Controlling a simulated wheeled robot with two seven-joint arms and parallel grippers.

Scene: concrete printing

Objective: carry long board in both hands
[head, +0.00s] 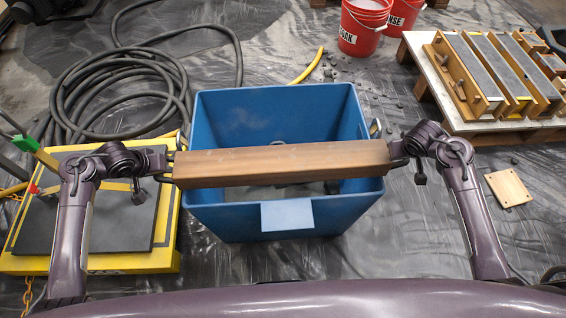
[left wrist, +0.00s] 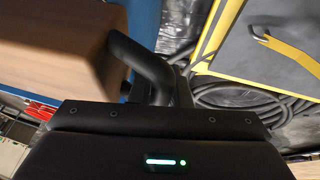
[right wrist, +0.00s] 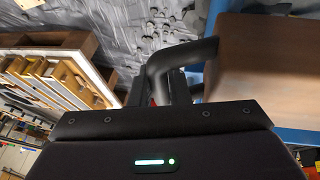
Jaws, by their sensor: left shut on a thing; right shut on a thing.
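A long brown wooden board (head: 282,163) lies level across the head view, in front of and above the open blue bin (head: 262,113). My left gripper (head: 170,166) is shut on the board's left end. My right gripper (head: 394,160) is shut on its right end. The left wrist view shows the board (left wrist: 60,45) beside a dark finger. The right wrist view shows the other end of the board (right wrist: 265,75) beside a finger. The board hides part of the bin's inside. The exact contact at the fingertips is partly hidden.
A yellow-edged platform (head: 100,262) with a dark top stands left of the bin. Coiled black hose (head: 120,85) lies behind it. Red buckets (head: 363,25) stand at the back. A pallet with moulds (head: 490,75) is at the right. A small wooden plate (head: 508,188) lies on the floor.

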